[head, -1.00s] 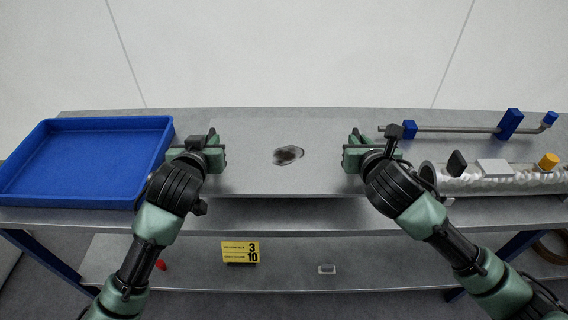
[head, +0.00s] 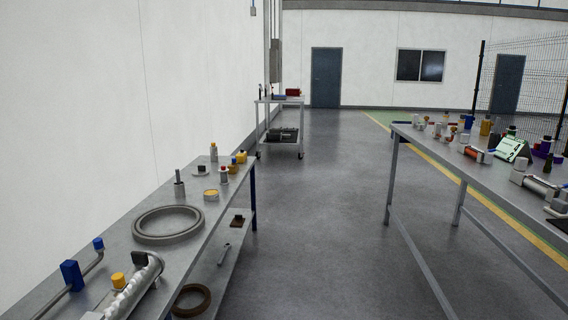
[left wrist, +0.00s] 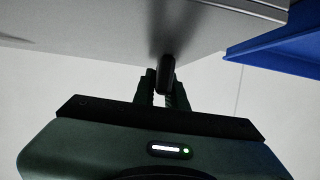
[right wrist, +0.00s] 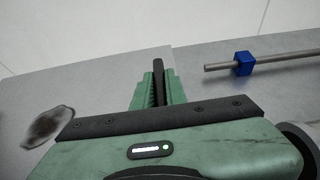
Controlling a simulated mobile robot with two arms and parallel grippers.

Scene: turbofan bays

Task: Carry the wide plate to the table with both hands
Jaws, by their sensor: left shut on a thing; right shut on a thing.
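In the left wrist view my left gripper (left wrist: 163,92) is shut on a narrow dark piece (left wrist: 167,72) beside a grey metal surface. In the right wrist view my right gripper (right wrist: 156,88) is shut on a similar upright dark piece (right wrist: 158,70), over grey metal. I cannot make out the outline of the wide plate, nor tell whether these pieces belong to it. A dark stain (right wrist: 48,126) lies on the grey surface left of my right gripper. Neither gripper shows in the head view. A long grey table (head: 424,142) stands at the right there.
The left bench (head: 150,262) carries a grey ring (head: 140,238) and small parts. The right table holds many parts and a green device (head: 512,148). Open floor (head: 320,210) lies between them. A cart (head: 280,122) stands behind. A blue tray (left wrist: 280,52) is near my left gripper.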

